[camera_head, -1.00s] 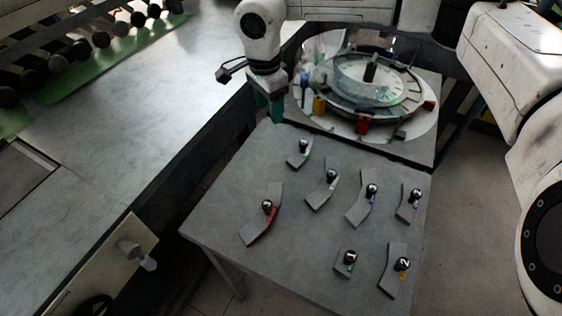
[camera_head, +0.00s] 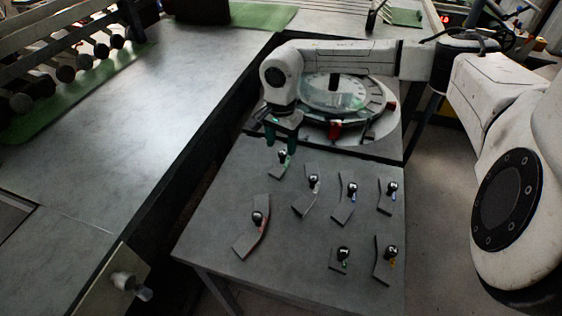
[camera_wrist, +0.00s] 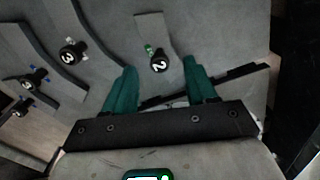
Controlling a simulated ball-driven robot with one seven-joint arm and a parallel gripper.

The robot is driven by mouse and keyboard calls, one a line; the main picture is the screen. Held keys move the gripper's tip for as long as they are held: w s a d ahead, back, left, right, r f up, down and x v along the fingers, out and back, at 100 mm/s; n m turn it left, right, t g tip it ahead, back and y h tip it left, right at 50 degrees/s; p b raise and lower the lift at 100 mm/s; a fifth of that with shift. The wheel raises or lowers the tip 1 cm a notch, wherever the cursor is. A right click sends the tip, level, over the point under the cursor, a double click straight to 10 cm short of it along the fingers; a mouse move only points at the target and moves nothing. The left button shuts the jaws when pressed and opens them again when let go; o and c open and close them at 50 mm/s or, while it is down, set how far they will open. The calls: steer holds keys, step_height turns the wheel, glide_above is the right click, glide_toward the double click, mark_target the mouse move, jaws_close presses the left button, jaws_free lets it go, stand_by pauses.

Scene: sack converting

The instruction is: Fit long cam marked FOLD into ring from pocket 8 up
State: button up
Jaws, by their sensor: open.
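My gripper (camera_head: 282,146) is open above the short grey cam at the table's far end. In the wrist view that cam (camera_wrist: 153,30) has a black knob (camera_wrist: 158,62) marked 2 and a green tag. The knob lies just beyond and between my green fingertips (camera_wrist: 160,84), which grip nothing. The longest-looking cam (camera_head: 251,232), with a red tag, lies at the table's left. No FOLD lettering is readable on any cam. The round ring (camera_head: 369,106) stands behind the table, with segments around its rim; its pocket numbers cannot be read.
Several other knobbed cams lie spread over the grey table (camera_head: 215,205), including a blue-tagged cam (camera_head: 344,207) and a yellow-tagged one (camera_head: 382,270). A red block (camera_head: 335,130) sits at the ring's front edge. A long grey counter (camera_head: 130,130) runs along the left.

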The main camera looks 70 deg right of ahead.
mark_target(282, 152)
steer(key=shift+s+d+f+p, duration=0.1)
steer(key=shift+f+p, duration=0.2)
steer(key=shift+f, duration=0.85)
steer(key=shift+d+f+p, duration=0.1)
steer(key=shift+f+p, duration=0.15)
steer(key=shift+f, duration=0.9)
steer(key=shift+c, duration=0.5)
jaws_close()
